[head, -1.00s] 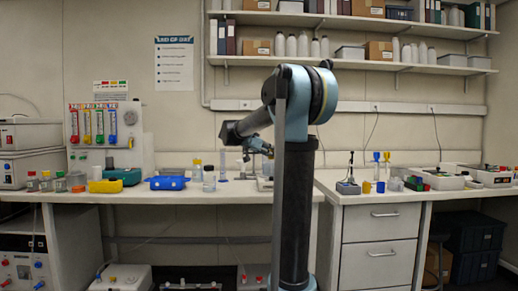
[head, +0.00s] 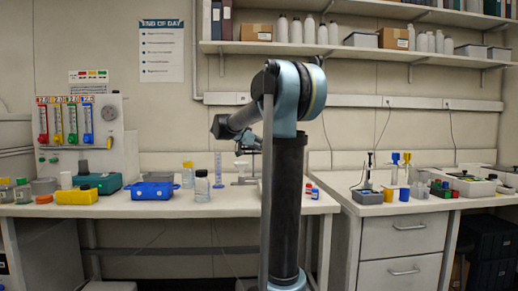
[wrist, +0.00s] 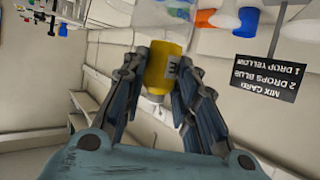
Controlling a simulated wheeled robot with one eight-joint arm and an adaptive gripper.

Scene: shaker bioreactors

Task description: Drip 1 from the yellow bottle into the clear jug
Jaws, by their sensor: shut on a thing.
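My gripper (wrist: 160,85) is shut on the yellow bottle (wrist: 160,65) in the wrist view, with a finger on each side. The bottle has a dark mark on its side and a pale end toward the bottom of the picture. A clear vessel (wrist: 162,14), apparently the clear jug, shows at the top edge beyond the bottle, cut off by the frame. The gap between bottle and vessel cannot be judged. In the head view my gripper (head: 246,148) is small, partly behind my own arm, and the held bottle cannot be made out.
A black mix card (wrist: 270,62) shows upside down near orange and blue items in the wrist view. In the head view, a clear bottle (head: 201,187), a blue tray (head: 151,190) and a yellow box (head: 76,196) stand on the left bench. Several tall items stand on the right bench.

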